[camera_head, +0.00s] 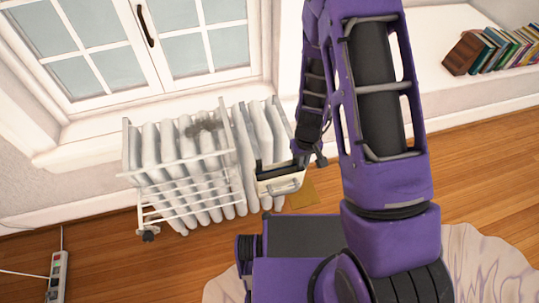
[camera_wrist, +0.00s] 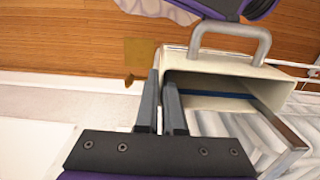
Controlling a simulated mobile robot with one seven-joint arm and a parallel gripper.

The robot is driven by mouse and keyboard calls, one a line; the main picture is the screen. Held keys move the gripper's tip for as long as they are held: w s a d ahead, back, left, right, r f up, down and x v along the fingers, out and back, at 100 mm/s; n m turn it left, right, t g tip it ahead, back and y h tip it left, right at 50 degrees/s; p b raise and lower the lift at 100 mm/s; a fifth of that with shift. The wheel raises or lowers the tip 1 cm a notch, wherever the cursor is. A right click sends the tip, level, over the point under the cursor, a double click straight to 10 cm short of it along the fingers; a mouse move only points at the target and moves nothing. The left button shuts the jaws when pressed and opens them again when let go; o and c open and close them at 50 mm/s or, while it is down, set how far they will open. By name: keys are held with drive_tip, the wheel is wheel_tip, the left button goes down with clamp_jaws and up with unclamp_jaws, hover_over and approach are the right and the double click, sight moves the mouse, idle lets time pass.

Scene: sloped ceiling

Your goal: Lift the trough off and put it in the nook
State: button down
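The trough (camera_head: 283,183) is a cream, open-topped box with a bar handle on its outer side. It hangs at the right end of the white radiator, and it shows large in the wrist view (camera_wrist: 228,66) with a metal strip along one end. My gripper (camera_wrist: 161,80) is at one wall of the trough, one dark finger outside and one inside. The fingers are close together with a thin pale strip of wall between them, and look shut on it. In the head view my dark fingers lie across the trough's top, and my arm covers part of the scene.
The radiator (camera_head: 150,165) with a white rack stands below the window. The sill nook at the right is white and mostly bare, with a row of books (camera_head: 490,50). A power strip (camera_head: 58,277) lies at the lower left. A pale rug (camera_head: 485,265) is at the lower right.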

drive_tip(key=shift+s+d+r+b, duration=0.1)
drive_tip(key=shift+s+d+b, duration=0.15)
drive_tip(key=shift+s, duration=0.8)
drive_tip(key=shift+s+d+r+b, duration=0.15)
drive_tip(key=shift+s+d, duration=0.15)
drive_tip(key=shift+s, duration=0.7)
drive_tip(key=shift+f, duration=0.1)
